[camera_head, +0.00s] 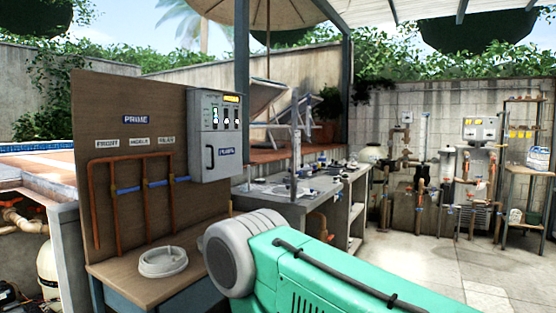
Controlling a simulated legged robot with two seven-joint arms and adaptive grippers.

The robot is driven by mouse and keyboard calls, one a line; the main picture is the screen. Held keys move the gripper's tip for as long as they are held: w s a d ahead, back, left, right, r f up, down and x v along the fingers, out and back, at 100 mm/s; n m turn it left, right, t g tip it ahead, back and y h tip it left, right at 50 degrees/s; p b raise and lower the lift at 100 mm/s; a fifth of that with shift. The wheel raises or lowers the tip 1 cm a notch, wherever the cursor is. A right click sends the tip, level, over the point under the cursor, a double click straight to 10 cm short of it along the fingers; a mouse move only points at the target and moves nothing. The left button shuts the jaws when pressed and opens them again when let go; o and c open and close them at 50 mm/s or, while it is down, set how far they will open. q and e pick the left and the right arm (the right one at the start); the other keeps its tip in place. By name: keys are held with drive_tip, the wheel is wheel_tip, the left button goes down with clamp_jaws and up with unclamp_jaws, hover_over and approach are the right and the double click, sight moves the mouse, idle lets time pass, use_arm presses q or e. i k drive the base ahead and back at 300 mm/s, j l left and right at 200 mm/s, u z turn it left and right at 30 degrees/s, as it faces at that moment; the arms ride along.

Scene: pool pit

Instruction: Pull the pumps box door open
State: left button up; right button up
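The pumps box (217,110) is a grey box fixed at the upper right of a brown wooden panel (130,95). Its upper front has a small lit orange display and several switches. The box door (222,168) looks shut, flush with the box front. Neither of my grippers is in view.
Copper pipes with blue valves (145,187) run on the panel left of the box. A round white lid (163,262) lies on the wooden bench top (130,288) below. A cluttered grey counter (327,192) stands to the right. Paved floor (440,265) is open at right.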

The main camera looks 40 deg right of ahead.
sight(221, 151)
drive_tip(key=z, duration=1.05)
drive_tip(key=i+l, duration=0.4)
